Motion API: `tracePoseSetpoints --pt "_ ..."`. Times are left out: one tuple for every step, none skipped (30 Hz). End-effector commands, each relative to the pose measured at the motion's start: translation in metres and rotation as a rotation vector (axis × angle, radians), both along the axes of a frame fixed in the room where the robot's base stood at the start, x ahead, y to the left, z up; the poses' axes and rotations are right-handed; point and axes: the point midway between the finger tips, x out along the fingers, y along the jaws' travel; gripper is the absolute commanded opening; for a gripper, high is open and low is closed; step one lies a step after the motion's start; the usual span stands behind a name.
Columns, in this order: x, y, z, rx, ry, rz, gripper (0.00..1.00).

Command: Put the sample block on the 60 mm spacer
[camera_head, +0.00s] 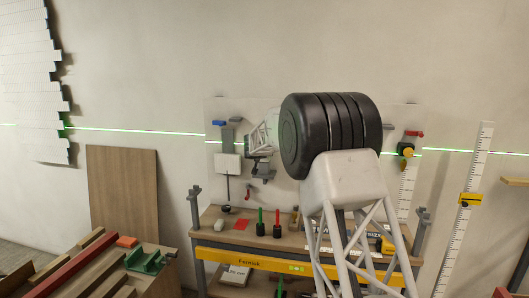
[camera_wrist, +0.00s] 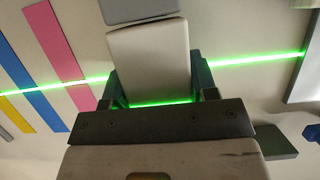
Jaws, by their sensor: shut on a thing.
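My gripper (camera_wrist: 158,88) is shut on a pale grey block, which I take as the sample block (camera_wrist: 149,58), between two dark fingers in the wrist view. In the head view my gripper (camera_head: 260,168) is small, in front of the white wall board, partly behind my arm. A pale block (camera_head: 229,164) shows just left of it; I cannot tell for sure whether it is the held one. A grey piece (camera_wrist: 138,9) lies beyond the held block's far end in the wrist view, cut by the frame. I cannot tell whether it is the 60 mm spacer, or whether they touch.
A green laser line crosses the wall. Blue (camera_wrist: 22,72) and pink (camera_wrist: 58,45) strips lie left in the wrist view. A workbench (camera_head: 215,221) with red and green tools stands below. A ruler (camera_head: 470,165) stands right. A brown panel (camera_head: 122,190) leans left.

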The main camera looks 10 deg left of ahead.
Motion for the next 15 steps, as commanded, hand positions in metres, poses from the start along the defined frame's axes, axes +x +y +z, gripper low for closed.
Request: tracePoseSetpoints --pt "0.0 0.0 0.0002 0.0 0.0 0.0 0.28" --pt "0.0 0.0 0.0002 0.0 0.0 0.0 0.28" --pt "0.0 0.0 0.0001 0.0 0.0 0.0 0.28" --pt "0.0 0.0 -0.0002 0.0 0.0 0.0 0.28" --pt "0.0 0.0 -0.0008 0.0 0.0 0.0 0.28" --pt "0.0 -0.0001 -0.0017 0.0 0.0 0.0 0.28" --pt "0.0 -0.0001 -0.0024 0.0 0.0 0.0 0.28" --pt "0.0 -0.0001 -0.0028 0.001 0.001 0.0 0.54" --pt "0.0 0.0 -0.0026 0.001 0.0 0.0 0.6" --pt "0.0 0.0 -0.0026 0.001 0.0 0.0 0.65" --pt "0.0 0.0 -0.0025 0.001 0.0 0.0 0.7" --pt "0.0 0.0 -0.0025 0.001 0.0 0.0 0.76" --pt "0.0 0.0 -0.0024 0.001 0.0 0.0 0.78" --pt "0.0 0.0 -0.0024 0.001 0.0 0.0 0.78" --pt "0.0001 0.0 -0.0024 0.0 0.0 0.0 0.78"
